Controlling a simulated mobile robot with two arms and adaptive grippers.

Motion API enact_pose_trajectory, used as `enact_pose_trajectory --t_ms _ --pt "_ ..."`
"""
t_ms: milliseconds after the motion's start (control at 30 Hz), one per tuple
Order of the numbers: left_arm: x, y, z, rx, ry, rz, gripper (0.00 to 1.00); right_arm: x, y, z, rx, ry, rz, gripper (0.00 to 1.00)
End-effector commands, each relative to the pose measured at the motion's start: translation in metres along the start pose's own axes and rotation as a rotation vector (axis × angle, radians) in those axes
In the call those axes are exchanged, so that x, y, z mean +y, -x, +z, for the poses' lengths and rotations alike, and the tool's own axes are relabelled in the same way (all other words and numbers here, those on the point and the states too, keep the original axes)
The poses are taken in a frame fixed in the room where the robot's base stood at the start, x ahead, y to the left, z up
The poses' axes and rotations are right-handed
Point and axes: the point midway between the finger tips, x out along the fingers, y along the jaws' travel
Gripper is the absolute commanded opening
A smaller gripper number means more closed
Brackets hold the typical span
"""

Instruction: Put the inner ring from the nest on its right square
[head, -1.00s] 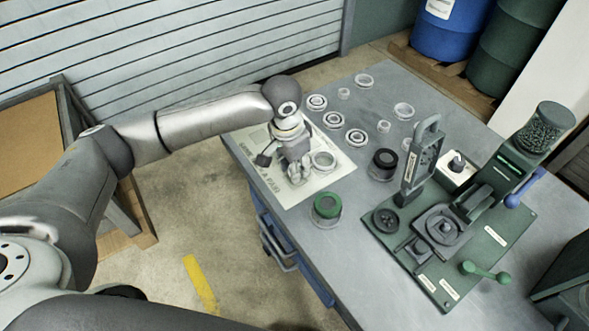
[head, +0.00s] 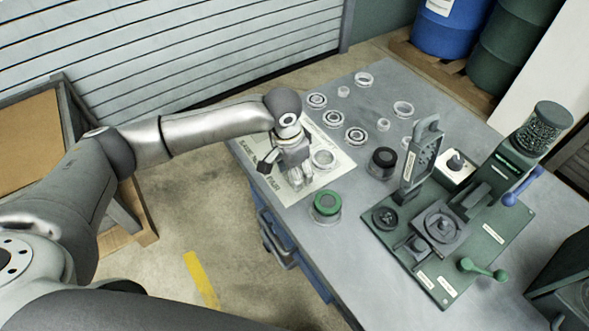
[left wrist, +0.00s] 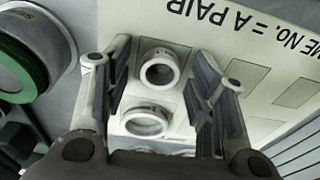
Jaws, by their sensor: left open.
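My left gripper (head: 297,181) is open low over the pale printed mat (head: 336,172) at the table's left corner. In the left wrist view its two fingers (left wrist: 163,80) are spread, with a small pale ring (left wrist: 159,70) on the mat between them and a gap on either side. A second, wider ring (left wrist: 147,120) sits just below that one in the same view. In the head view a ring (head: 323,158) lies on the mat to the right of the gripper. The small ring is hidden by the gripper there. My right gripper is not in view.
A green-topped round holder (head: 327,203) stands near the front table edge, close to the mat. Several loose rings and bearings (head: 356,136) lie behind the mat. A black round part (head: 383,162) and the green machine base (head: 490,240) stand to the right.

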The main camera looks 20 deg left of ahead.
Motion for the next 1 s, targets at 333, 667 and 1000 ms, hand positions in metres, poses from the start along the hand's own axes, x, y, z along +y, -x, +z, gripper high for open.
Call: enact_pose_trajectory --t_ms 333,667,1000 --pt "-0.001 0.043 -0.002 0.005 0.0 -0.002 0.52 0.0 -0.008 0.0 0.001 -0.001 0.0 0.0" --pt "-0.001 0.107 -0.001 0.004 0.0 -0.001 0.52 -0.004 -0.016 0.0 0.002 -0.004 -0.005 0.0" --pt "0.0 0.123 -0.001 0.0 0.0 0.0 0.52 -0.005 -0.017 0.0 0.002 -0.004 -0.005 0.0"
